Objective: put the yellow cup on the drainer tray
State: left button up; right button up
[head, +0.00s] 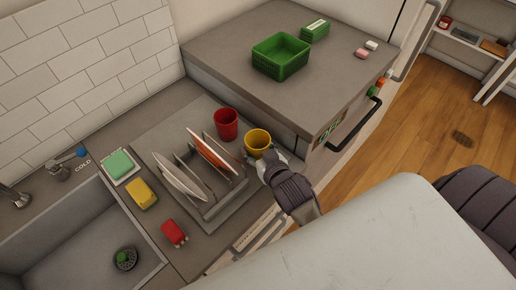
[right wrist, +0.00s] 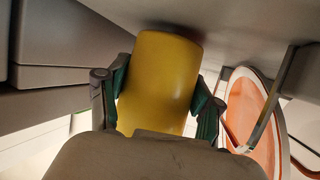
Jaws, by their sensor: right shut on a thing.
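The yellow cup (head: 257,138) is upright, with its open top showing in the head view. My right gripper (head: 266,160) is shut on it, and the right wrist view shows a finger on each side of the yellow cup (right wrist: 160,80). The grey drainer tray (head: 167,130) holds a rack with white and orange plates. The cup is at the tray's right side, to the right of the plates and just beside the red cup (head: 226,124). The cup's base is hidden in the head view, so I cannot tell whether it touches the tray. My left gripper is not in view.
The raised grey counter (head: 225,55) stands close behind the cup and bears a green basket (head: 281,58).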

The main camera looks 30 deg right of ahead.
jog(key=shift+f, duration=0.2)
jog(key=shift+f, duration=0.2)
jog(key=o, duration=0.9)
jog(key=shift+o, duration=0.2)
jog(key=shift+r, duration=0.15)
jog(key=b+v, duration=0.2)
jog(key=v, duration=0.9)
jog(key=shift+s, duration=0.15)
jog(key=shift+s+r, duration=0.2)
jog(key=shift+s, duration=0.15)
